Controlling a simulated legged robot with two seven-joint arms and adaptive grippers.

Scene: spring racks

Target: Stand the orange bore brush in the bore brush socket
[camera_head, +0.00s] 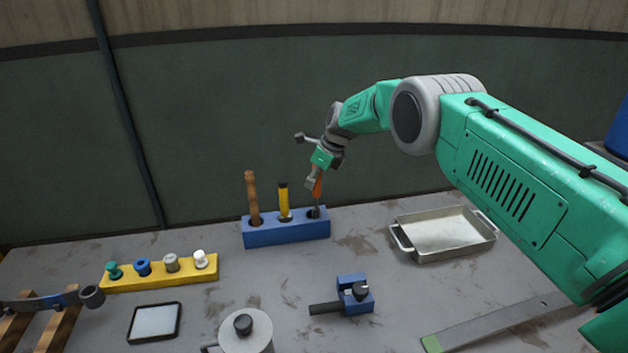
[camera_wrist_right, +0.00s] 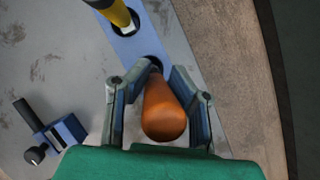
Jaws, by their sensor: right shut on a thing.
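The orange bore brush (camera_head: 318,187) is in my right gripper (camera_head: 314,182), which is shut on its handle above the right end of the blue rack. In the right wrist view the orange handle (camera_wrist_right: 165,108) sits between the two fingers of the right gripper (camera_wrist_right: 160,100). The blue rack (camera_head: 287,234) has a dark round socket (camera_head: 314,213) at its right end, and the brush's lower end is at or in it. I cannot tell how deep it sits. The brush looks near upright. My left gripper is not in view.
A wooden-handled tool (camera_head: 252,192) and a yellow-handled tool (camera_head: 284,200) stand in the rack to the left. A metal tray (camera_head: 440,254) lies to the right, a blue clamp (camera_head: 352,294) in front. A yellow rack (camera_head: 160,280) with several knobs stands at left.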

